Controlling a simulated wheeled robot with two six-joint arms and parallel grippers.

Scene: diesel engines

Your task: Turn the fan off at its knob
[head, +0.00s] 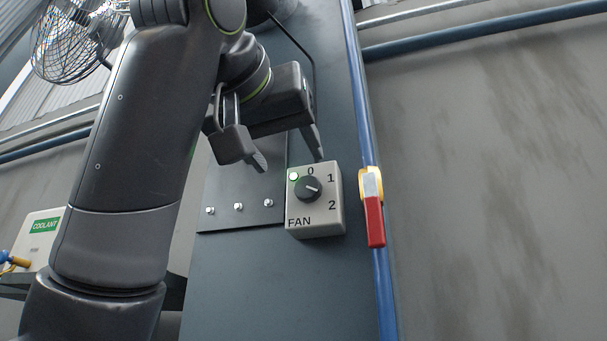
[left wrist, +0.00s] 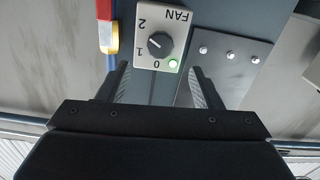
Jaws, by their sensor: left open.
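The fan control box (head: 329,221) is pale, marked FAN with 0, 1 and 2, and sits on a dark blue-grey panel. Its round black knob (head: 308,189) has a white mark pointing right, toward the 1 and 2 side; the exact setting is unclear. A green light (head: 294,177) on the box is lit. My left gripper (head: 289,159) is open and empty, just above the box. In the left wrist view the knob (left wrist: 160,45) lies beyond and between the open fingertips (left wrist: 160,68), apart from them. The wire-caged fan (head: 75,42) is at upper left. My right gripper is out of view.
A blue pipe (head: 380,275) with a red-handled valve (head: 374,222) runs close to the right of the box. A plate with bolts (head: 238,206) lies left of it. A coolant container (head: 40,240) stands at lower left. Below the box the panel is clear.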

